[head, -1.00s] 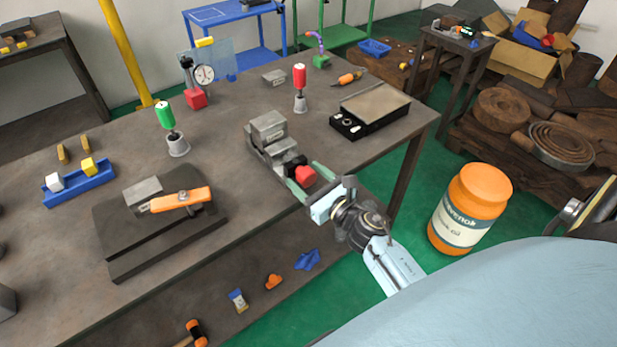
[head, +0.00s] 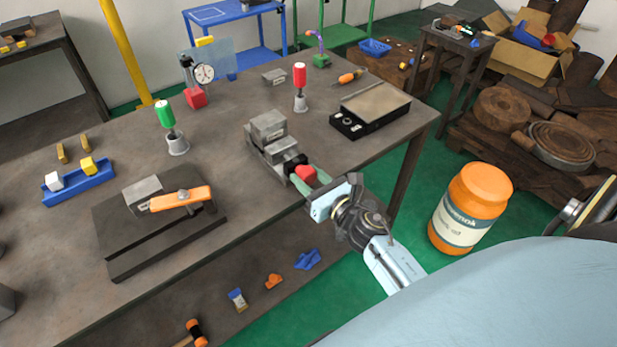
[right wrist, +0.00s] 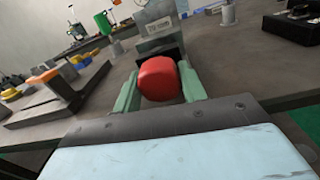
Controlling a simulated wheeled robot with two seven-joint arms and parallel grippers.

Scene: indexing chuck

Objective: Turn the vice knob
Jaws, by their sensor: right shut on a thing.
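The grey vice (head: 266,140) sits near the front edge of the workbench. Its red knob (head: 306,173) is at the end facing me. My right gripper (head: 311,178) reaches in from the front right with its green fingers around the knob. In the right wrist view the red knob (right wrist: 160,79) sits between the two green fingers (right wrist: 159,90), with the vice body (right wrist: 166,38) just beyond. The right gripper is shut on the knob; the exact finger contact is partly hidden. My left gripper is not in view.
A black box with a plate (head: 370,108) stands right of the vice. A red-handled tool (head: 300,88) and a green-handled one (head: 170,128) stand behind and left. A dark plate with an orange clamp (head: 181,199) lies left. An orange jar (head: 468,208) stands right of the bench.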

